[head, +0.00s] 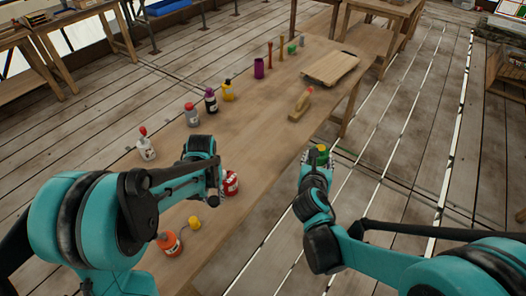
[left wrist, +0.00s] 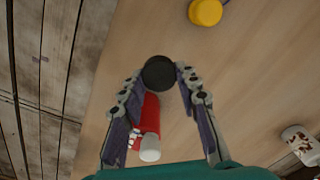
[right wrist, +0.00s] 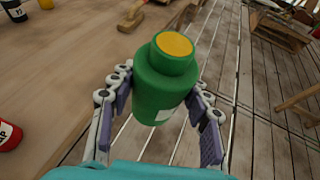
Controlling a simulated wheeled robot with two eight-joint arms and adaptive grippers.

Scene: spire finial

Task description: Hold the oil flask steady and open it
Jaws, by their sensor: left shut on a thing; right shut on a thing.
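The oil flask appears to be the green bottle (right wrist: 160,85) with a yellow round top face, held upright in the right wrist view; its top also shows in the head view (head: 322,153). My right gripper (right wrist: 158,100) is shut around its body, off the table's right edge. My left gripper (left wrist: 160,85) is shut on a black round cap (left wrist: 158,73) at its fingertips, above the table and apart from the flask. No black cap sits on the flask. Whether the yellow face is its opening or a lid is unclear.
Several bottles line the table's left side, with an orange one (head: 169,243) and a yellow piece (head: 194,223) near. A board (head: 331,67) and a wooden-handled tool (head: 300,104) lie farther back. The table middle is clear.

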